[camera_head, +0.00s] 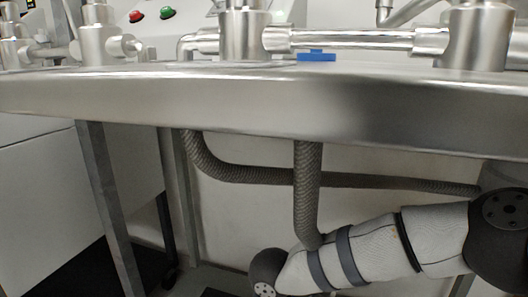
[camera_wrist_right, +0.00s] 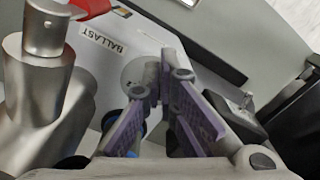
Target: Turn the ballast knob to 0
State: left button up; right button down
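A "BALLAST" label (camera_wrist_right: 103,41) is on a pale panel in the right wrist view. A grey round part (camera_wrist_right: 133,72) sits beside the label, partly hidden behind my fingers; I cannot tell whether it is the ballast knob, and no setting is readable. My right gripper (camera_wrist_right: 166,88) has purple-padded fingers, which look apart, close in front of this round part. I cannot tell whether they touch it. In the head view only grey and black links of an arm of mine show at the lower right. My left gripper is not in view.
A steel table edge (camera_head: 250,102) crosses the head view, with steel pipes (camera_head: 350,40) and a flat blue part (camera_head: 316,56) on top. Red (camera_head: 135,16) and green (camera_head: 168,13) buttons are behind. A braided hose (camera_head: 307,180) hangs below. A metal fitting (camera_wrist_right: 45,90) stands left of my right gripper.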

jog(key=shift+w+d, duration=0.1)
jog(key=shift+w, duration=0.2)
jog(key=shift+d+r, duration=0.15)
dwell(0.4)
